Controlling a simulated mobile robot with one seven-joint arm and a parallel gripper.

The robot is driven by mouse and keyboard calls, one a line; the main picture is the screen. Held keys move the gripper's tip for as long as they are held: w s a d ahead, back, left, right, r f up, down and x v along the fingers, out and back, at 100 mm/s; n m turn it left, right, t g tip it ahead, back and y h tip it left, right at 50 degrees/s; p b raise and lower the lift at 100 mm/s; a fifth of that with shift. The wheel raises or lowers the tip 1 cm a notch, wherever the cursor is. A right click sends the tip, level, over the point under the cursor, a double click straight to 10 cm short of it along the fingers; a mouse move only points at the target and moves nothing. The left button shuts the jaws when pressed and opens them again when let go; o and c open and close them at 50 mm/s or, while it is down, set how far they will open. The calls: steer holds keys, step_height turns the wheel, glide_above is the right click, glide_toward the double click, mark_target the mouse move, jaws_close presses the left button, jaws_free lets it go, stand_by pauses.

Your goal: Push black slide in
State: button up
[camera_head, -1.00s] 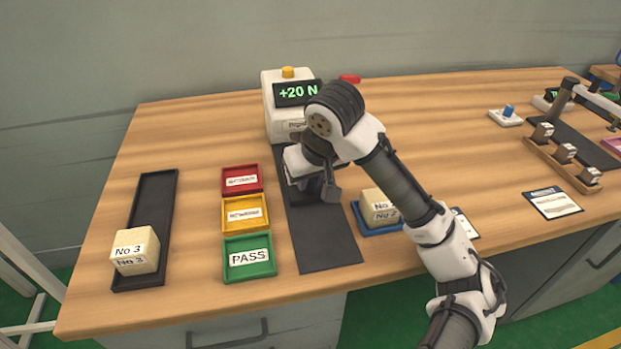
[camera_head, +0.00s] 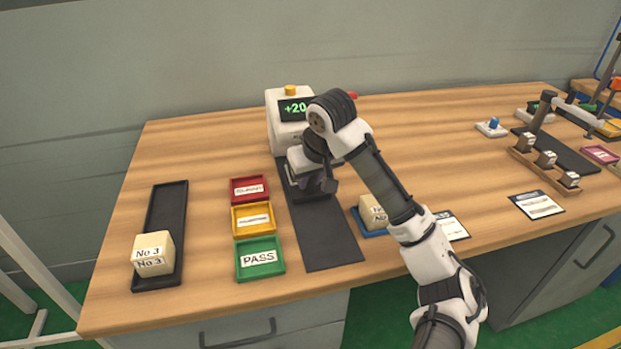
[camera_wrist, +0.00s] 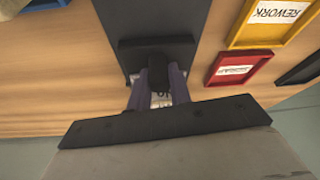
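The black slide (camera_head: 310,196) lies on a long dark track (camera_head: 328,242) that runs up to the front of a white tester (camera_head: 278,125). My gripper (camera_head: 318,182) is low over the slide, close in front of the tester. In the wrist view, the slide (camera_wrist: 156,43) shows as a dark plate with a raised edge. Its upright black knob (camera_wrist: 158,72) stands between the two purplish fingers of my gripper (camera_wrist: 158,90). The fingers appear to touch the knob on both sides. My arm hides part of the slide and of the tester's front.
Red (camera_head: 249,188), yellow (camera_head: 254,219) and green (camera_head: 260,259) trays stand left of the track. A black tray (camera_head: 167,205) farther left holds a No 3 block (camera_head: 154,253). A block (camera_head: 374,212) in a blue tray is close on the right. The tester's display (camera_head: 297,108) is partly hidden.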

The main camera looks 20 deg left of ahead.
steer(key=o, duration=0.4)
steer(key=shift+w+a, duration=0.2)
steer(key=shift+w, duration=0.05)
steer(key=shift+o, duration=0.2)
steer(key=p+v, duration=0.1)
steer(key=v, duration=1.3)
steer(key=shift+s, duration=0.15)
steer(key=shift+f, duration=0.1)
